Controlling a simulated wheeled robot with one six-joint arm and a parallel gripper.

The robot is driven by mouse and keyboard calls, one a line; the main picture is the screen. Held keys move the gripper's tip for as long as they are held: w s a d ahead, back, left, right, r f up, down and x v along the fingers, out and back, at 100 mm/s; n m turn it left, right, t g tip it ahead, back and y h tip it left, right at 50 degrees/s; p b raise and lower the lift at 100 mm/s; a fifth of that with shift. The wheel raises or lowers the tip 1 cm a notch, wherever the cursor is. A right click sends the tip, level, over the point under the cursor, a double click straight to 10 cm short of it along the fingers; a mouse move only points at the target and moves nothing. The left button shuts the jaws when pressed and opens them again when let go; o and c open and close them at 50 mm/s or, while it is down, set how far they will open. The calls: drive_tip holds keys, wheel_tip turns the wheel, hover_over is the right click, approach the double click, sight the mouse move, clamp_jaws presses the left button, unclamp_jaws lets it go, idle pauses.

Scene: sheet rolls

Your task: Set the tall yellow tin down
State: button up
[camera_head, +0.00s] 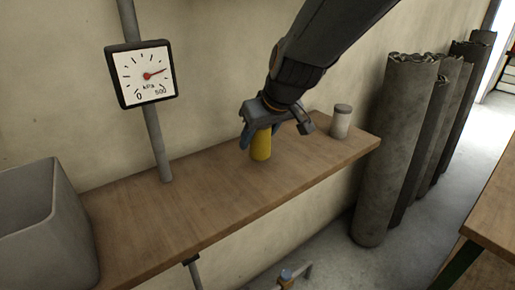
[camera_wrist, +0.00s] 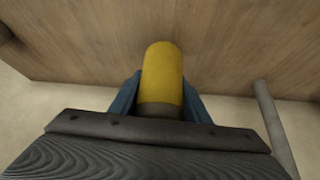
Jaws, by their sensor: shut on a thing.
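The tall yellow tin (camera_head: 261,145) is upright at the wooden shelf (camera_head: 190,213). Its lower end is at or just above the shelf top; I cannot tell whether it touches. My gripper (camera_head: 260,133) is shut on the tin's upper part, with blue fingers on either side. In the wrist view the yellow tin (camera_wrist: 162,72) sits between the blue fingers of my gripper (camera_wrist: 160,98), with the wood surface beyond it. The tin's top is hidden by my gripper in the head view.
A white jar with a grey lid (camera_head: 341,122) stands right of the tin. A grey bin (camera_head: 72,222) is at the left. A gauge (camera_head: 141,74) hangs on a pipe (camera_head: 157,145). Grey sheet rolls (camera_head: 395,150) stand right of the shelf. Shelf between pipe and tin is clear.

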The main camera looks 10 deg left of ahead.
sight(266, 131)
drive_tip(key=shift+f, duration=1.55)
drive_tip(key=shift+f+b, duration=0.1)
drive_tip(key=shift+b, duration=0.2)
drive_tip(key=o, duration=1.3)
drive_tip(key=v, duration=1.2)
drive_tip(key=shift+a, duration=0.1)
